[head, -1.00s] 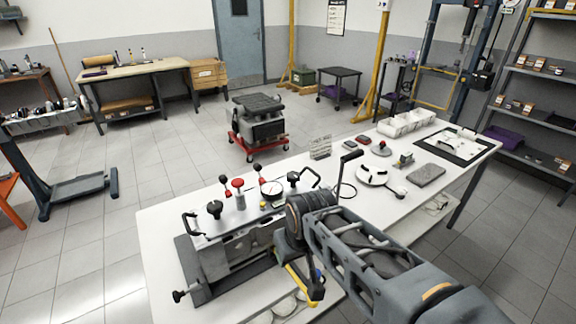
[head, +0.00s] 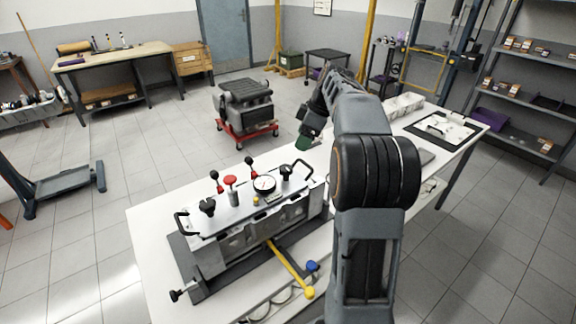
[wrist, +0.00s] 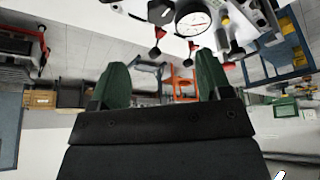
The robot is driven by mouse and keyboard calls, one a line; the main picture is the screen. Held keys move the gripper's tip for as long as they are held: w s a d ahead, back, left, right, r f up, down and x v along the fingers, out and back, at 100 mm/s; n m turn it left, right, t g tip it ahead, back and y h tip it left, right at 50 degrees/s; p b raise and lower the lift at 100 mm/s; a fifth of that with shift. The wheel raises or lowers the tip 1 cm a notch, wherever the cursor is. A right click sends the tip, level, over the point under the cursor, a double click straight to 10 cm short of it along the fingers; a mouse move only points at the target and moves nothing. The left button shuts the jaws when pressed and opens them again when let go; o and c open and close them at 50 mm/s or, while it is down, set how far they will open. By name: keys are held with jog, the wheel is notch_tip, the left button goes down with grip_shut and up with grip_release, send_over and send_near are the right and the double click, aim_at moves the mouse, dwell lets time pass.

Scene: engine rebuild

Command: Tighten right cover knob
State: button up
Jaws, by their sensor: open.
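The right cover knob (head: 286,172) is black and stands upright near the right end of the pale cover plate (head: 240,207) on the engine block (head: 262,232), beside a round dial gauge (head: 264,184). A similar black left knob (head: 207,207) is at the other end. My gripper (head: 302,141) is beyond and slightly right of the block, apart from the knob. In the wrist view, its green fingers (wrist: 162,82) are spread with nothing between them. The gauge (wrist: 192,18) shows at the top edge there, with a black knob (wrist: 160,12) beside it.
Black handles (head: 304,169) rise at the cover's ends. A yellow bar (head: 290,270) juts from the block's front. A red wheeled stand (head: 246,132) with an engine is on the floor behind.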

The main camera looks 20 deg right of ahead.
aim_at(287, 168)
jog(key=x, duration=1.2)
jog(key=shift+f, duration=0.15)
jog(key=c, duration=0.9)
